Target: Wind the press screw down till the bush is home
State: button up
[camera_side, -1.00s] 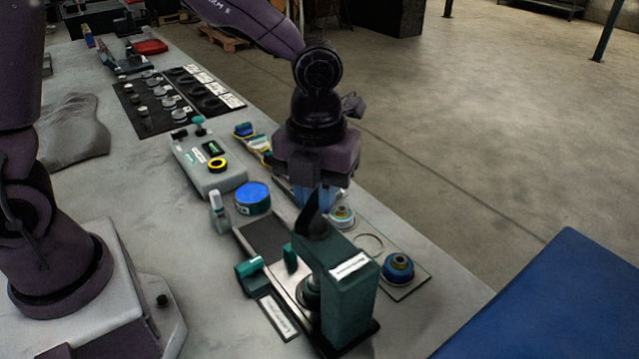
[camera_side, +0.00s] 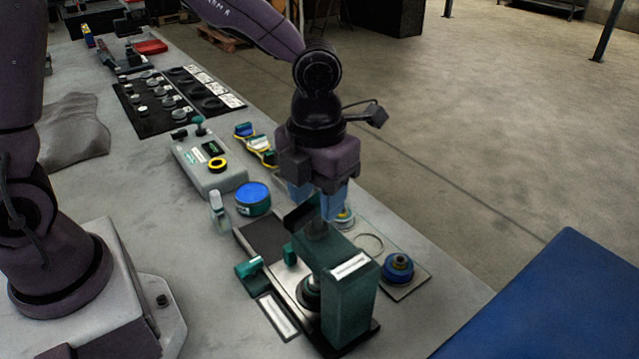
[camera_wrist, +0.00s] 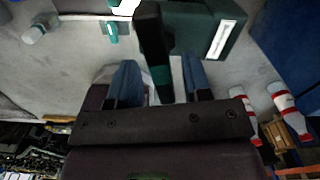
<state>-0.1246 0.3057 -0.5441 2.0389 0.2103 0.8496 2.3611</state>
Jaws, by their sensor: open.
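The green press (camera_side: 350,295) stands at the near end of the bench. Its black handle (camera_side: 299,216) sits on top of the press screw. In the wrist view the handle (camera_wrist: 152,40) is a long black bar with a green band, reaching between my two blue fingers. My gripper (camera_side: 318,205) is above and behind the press top, pointing down; in the wrist view my gripper (camera_wrist: 160,82) is open, with a finger on each side of the bar. A dark round part (camera_side: 309,289) sits beneath the press head; I cannot tell how deep any bush is seated.
A plate (camera_side: 407,288) beside the press carries a blue ringed part (camera_side: 397,267). A blue-topped tin (camera_side: 253,198), a white bottle (camera_side: 219,212) and a grey instrument box (camera_side: 207,165) stand farther back. A blue surface (camera_side: 560,300) lies at right.

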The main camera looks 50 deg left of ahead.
jog(key=shift+r, duration=2.75)
